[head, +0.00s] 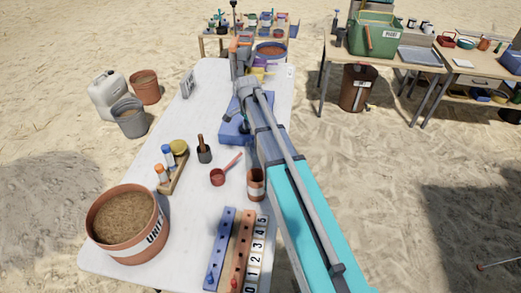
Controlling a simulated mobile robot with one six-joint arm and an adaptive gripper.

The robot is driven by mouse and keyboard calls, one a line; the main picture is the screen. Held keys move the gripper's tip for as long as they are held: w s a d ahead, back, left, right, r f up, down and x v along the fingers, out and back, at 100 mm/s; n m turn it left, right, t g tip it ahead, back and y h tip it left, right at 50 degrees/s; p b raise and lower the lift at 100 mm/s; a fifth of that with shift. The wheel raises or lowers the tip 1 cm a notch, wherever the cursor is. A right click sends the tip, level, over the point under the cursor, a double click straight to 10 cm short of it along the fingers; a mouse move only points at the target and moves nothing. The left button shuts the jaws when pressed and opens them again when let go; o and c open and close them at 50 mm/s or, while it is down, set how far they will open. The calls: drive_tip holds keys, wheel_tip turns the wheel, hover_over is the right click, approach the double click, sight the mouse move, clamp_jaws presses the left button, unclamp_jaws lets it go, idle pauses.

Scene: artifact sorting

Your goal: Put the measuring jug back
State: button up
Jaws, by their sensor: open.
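My gripper (241,43) is small and far off at the back end of the white table (200,110), beside orange and purple items. Its jaws are open, and I see nothing held in them. I cannot surely pick out a measuring jug. A brown-red cup with a pale band (256,190) stands near the table's right edge, partly covered by my arm. A red long-handled cup (218,177) lies to its left. Both are well nearer than my gripper. A blue block or tray (232,132) lies under my arm at mid-table.
A large soil-filled bucket (128,228) stands front left. A bottle rack (175,178), dark pot (204,154), blue and brown peg strips (221,247) and number tiles (256,255) are also on the table. Side tables (385,62) stand right; open sand lies between.

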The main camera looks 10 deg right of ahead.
drive_tip(key=s+d+n, duration=0.1)
drive_tip(key=s+n, duration=1.2)
drive_tip(key=s, duration=0.9)
drive_tip(key=shift+s+d, duration=0.25)
drive_tip(key=shift+d, duration=0.1)
